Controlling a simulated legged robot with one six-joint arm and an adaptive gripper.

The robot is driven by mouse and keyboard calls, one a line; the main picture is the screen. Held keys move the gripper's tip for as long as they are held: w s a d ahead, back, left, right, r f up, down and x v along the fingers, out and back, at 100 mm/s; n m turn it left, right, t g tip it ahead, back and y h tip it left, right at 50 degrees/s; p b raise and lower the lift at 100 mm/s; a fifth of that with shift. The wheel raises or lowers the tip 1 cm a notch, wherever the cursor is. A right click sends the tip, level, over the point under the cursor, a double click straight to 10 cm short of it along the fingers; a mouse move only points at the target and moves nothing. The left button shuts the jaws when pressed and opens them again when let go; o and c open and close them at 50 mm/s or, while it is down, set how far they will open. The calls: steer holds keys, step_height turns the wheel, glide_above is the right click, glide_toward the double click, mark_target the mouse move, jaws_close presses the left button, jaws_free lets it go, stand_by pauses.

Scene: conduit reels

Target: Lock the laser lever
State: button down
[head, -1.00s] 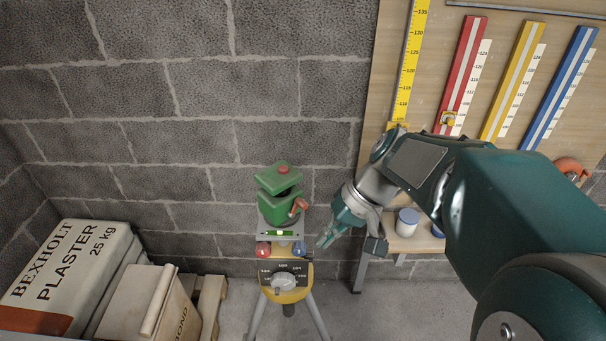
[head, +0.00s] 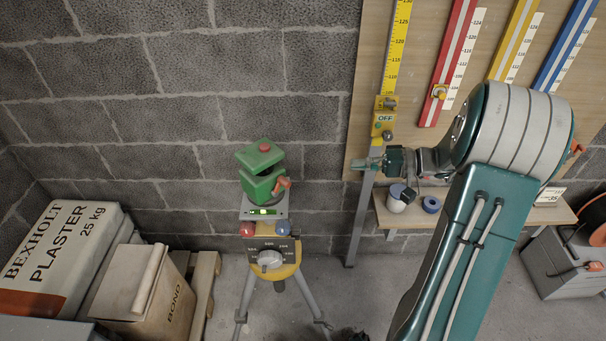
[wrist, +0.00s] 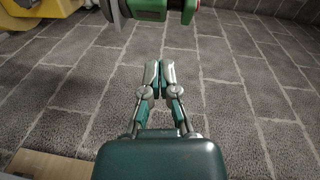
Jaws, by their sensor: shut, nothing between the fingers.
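The green laser (head: 257,187) stands on the yellow-topped tripod (head: 289,270), with a cap raised on its top. Its orange-red lever (head: 283,182) sticks out at the right side of the body; whether it is locked I cannot tell. My gripper (head: 357,166) is to the right of the lever in the head view, pointing left, apart from it and empty. In the wrist view my gripper (wrist: 158,72) has its two fingertips together. A green part (wrist: 147,9), apparently of the laser, is cut off at the top edge there; the lever is not clearly seen.
A yellow staff (head: 397,45) with a unit marked OFF (head: 385,118) stands just behind my gripper. A shelf (head: 400,216) with small pots lies below it. A tripod dial (head: 270,259) faces forward. Plaster bags (head: 75,245) and a box (head: 150,290) fill the lower left.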

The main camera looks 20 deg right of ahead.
steer(key=shift+a, duration=0.25)
glide_toward(284, 177)
steer(key=w+a, duration=0.2)
steer(key=w, duration=0.2)
steer(key=a, duration=0.2)
steer(key=a+f, duration=0.1)
steer(key=shift+s, duration=0.35)
steer(key=shift+s+a+f, duration=0.2)
steer(key=shift+s+a, duration=0.05)
steer(key=shift+a, duration=0.25)
steer(key=shift+s+a+r+n+h, duration=0.1)
steer(key=shift+a+r+n+h, duration=0.15)
steer(key=shift+r+n+h, duration=0.25)
